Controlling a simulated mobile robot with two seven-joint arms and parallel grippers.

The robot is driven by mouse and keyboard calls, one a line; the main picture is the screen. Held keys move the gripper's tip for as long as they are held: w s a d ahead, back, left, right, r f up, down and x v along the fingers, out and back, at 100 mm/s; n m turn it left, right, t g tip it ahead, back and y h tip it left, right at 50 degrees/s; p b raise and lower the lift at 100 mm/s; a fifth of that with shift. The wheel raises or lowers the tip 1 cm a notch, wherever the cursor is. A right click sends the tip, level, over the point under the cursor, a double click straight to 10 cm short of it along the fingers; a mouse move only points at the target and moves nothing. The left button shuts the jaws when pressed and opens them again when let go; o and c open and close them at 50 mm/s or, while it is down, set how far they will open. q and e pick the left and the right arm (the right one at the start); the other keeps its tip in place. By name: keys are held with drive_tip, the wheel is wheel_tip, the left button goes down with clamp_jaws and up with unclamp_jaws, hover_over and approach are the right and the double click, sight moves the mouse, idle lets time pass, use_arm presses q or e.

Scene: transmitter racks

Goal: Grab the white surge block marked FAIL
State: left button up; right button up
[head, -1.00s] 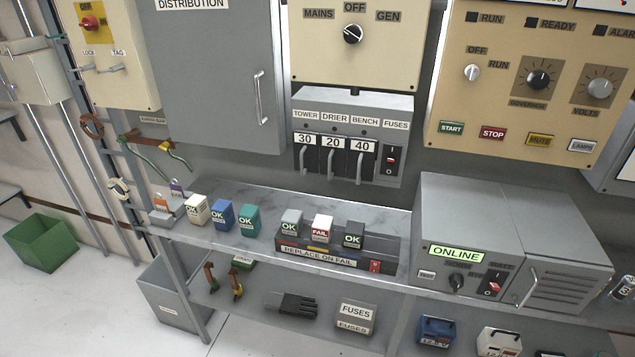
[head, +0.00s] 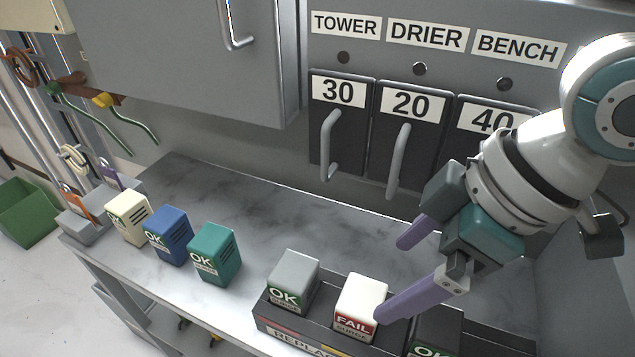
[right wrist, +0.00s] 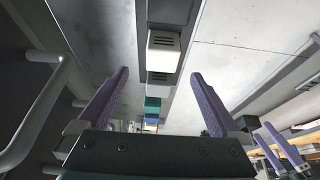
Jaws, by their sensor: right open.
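The white surge block marked FAIL (head: 360,305) sits upright in the dark tray (head: 275,322) on the marble shelf, between a grey OK block (head: 293,280) and a black OK block (head: 436,332). My right gripper (head: 392,278) is open and empty. In the head view one purple finger overlaps the white block's right edge; I cannot tell if it touches. In the right wrist view the white block (right wrist: 163,52) lies beyond the gap between the two fingers (right wrist: 160,78). Another pair of purple fingers, apparently my left gripper (right wrist: 278,145), shows at lower right, with a gap between them.
Cream (head: 128,218), blue (head: 168,235) and teal (head: 214,253) OK blocks stand to the left on the shelf. Switches with protruding handles (head: 398,160) are on the wall panel behind. The shelf between teal block and tray is clear.

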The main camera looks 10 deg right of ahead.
sight(366, 297)
drive_tip(key=x, duration=0.3)
drive_tip(key=shift+s+a+f, duration=0.25)
drive_tip(key=shift+s+f, duration=0.05)
drive_tip(key=shift+f, duration=0.1)
drive_tip(key=b+x, duration=0.1)
drive_tip(key=x, duration=0.4)
drive_tip(key=shift+w+f+b, duration=0.15)
drive_tip(key=shift+w+b, duration=0.1)
drive_tip(key=shift+b, duration=0.1)
use_arm(q)
drive_tip(key=shift+s+a+f, duration=0.1)
drive_tip(key=shift+s+f, duration=0.1)
drive_tip(key=shift+f, duration=0.3)
drive_tip(key=shift+s+a+f, duration=0.1)
drive_tip(key=shift+s+f, duration=0.1)
drive_tip(key=shift+f, duration=0.25)
use_arm(e)
drive_tip(key=shift+c, duration=0.4)
drive_tip(key=c, duration=1.5)
drive_tip(key=shift+o, duration=0.2)
